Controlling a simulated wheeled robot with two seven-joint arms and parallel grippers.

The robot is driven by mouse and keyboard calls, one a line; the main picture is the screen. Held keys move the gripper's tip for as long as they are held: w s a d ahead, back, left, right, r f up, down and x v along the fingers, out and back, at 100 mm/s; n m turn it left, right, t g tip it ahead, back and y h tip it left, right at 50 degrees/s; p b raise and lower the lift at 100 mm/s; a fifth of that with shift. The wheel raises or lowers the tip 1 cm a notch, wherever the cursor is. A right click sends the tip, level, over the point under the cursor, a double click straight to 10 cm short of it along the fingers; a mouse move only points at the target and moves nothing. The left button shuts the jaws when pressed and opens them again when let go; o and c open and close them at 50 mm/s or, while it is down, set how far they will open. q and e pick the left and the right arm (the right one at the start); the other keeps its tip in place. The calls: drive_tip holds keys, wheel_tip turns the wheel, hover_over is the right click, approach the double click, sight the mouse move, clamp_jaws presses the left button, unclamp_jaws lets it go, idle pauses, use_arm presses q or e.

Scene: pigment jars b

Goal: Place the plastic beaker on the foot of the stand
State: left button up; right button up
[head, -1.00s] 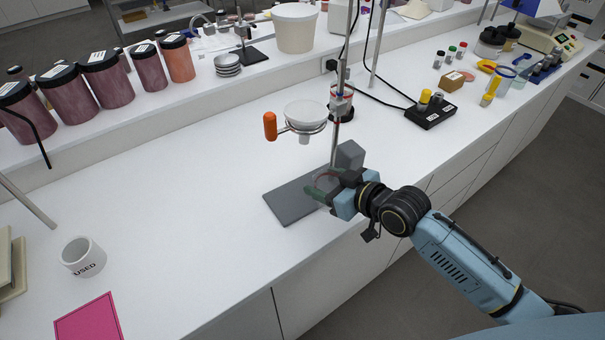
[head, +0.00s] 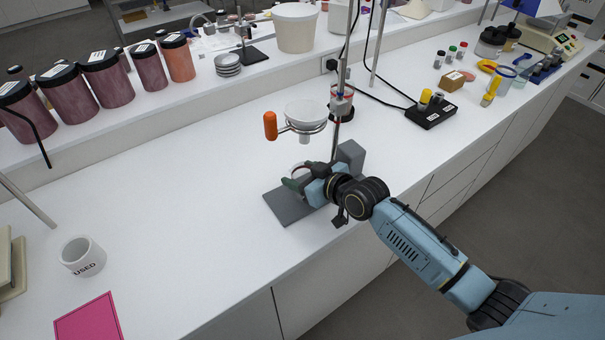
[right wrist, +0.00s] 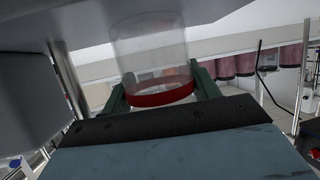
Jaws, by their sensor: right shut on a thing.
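The stand has a flat grey foot (head: 287,207), an upright rod (head: 341,70) and a ring holding a white funnel-like dish (head: 306,114). My right gripper (head: 297,182) is over the foot, below the ring. It is shut on the clear plastic beaker (right wrist: 150,45), which has a red band (right wrist: 162,88) between the green fingers in the right wrist view. In the head view the beaker is mostly hidden by the gripper; whether its bottom touches the foot I cannot tell. My left gripper is not in view.
An orange knob (head: 270,126) sticks out left of the ring. A grey block (head: 350,156) stands at the foot's right end. A black box (head: 431,113) with cables lies to the right. A white cup (head: 82,256) stands front left; the bench between is clear.

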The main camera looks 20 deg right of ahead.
drive_tip(key=shift+f, duration=0.2)
drive_tip(key=o, duration=0.9)
drive_tip(key=shift+o, duration=0.2)
drive_tip(key=shift+r, duration=0.1)
drive_tip(key=shift+r, duration=0.15)
drive_tip(key=p+v, duration=0.1)
drive_tip(key=v, duration=1.1)
